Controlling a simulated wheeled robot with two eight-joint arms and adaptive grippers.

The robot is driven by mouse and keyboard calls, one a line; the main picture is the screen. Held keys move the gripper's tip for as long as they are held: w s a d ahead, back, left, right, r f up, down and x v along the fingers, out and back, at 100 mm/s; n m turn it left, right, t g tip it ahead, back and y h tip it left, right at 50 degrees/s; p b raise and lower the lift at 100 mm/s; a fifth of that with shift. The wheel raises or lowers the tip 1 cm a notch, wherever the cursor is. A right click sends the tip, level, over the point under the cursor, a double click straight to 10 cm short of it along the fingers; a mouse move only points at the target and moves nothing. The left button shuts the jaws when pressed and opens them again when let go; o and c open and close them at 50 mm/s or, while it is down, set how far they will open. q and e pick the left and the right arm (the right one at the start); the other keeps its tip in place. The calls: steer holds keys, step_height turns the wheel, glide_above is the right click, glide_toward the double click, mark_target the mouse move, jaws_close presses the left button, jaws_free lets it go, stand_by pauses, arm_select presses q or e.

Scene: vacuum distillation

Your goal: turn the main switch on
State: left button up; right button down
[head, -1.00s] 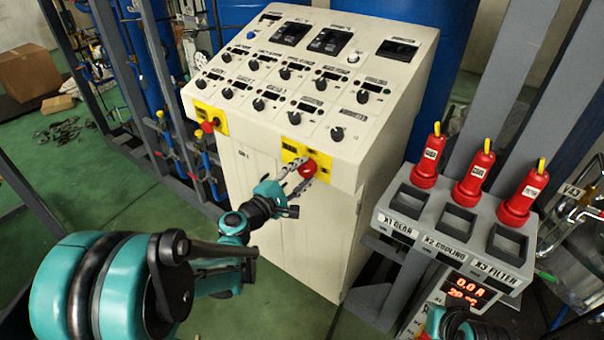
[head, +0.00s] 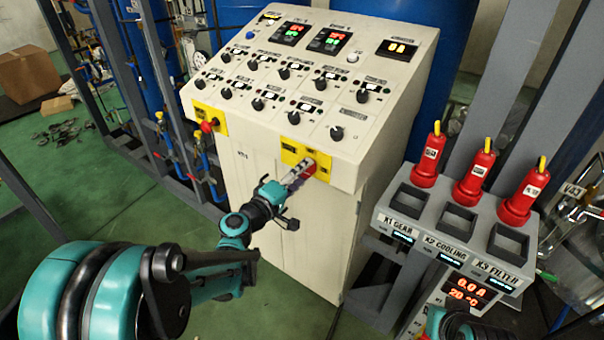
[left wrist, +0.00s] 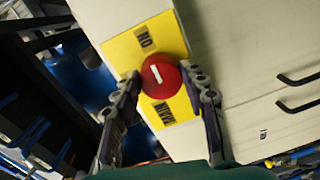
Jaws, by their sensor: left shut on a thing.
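The main switch is a round red knob (left wrist: 158,82) with a white bar, on a yellow plate (left wrist: 118,50) marked ON and MAIN. In the left wrist view the bar lies roughly in line with the ON label. In the head view the knob (head: 310,167) is on the cream cabinet's front, partly covered by my fingers. My left gripper (head: 302,172) is shut on the knob, with one finger on each side of it, as the left wrist view (left wrist: 163,100) also shows.
The cream control cabinet (head: 285,225) has a sloped panel with several black knobs and lit displays (head: 327,41). A second red knob (head: 208,126) on yellow is at its left. A grey rack (head: 392,207) with red plugs stands at the right.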

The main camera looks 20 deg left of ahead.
stand_by(0.4)
arm_select(q)
steer(key=o, duration=1.2)
steer(key=shift+c, duration=0.2)
steer(key=v, duration=1.2)
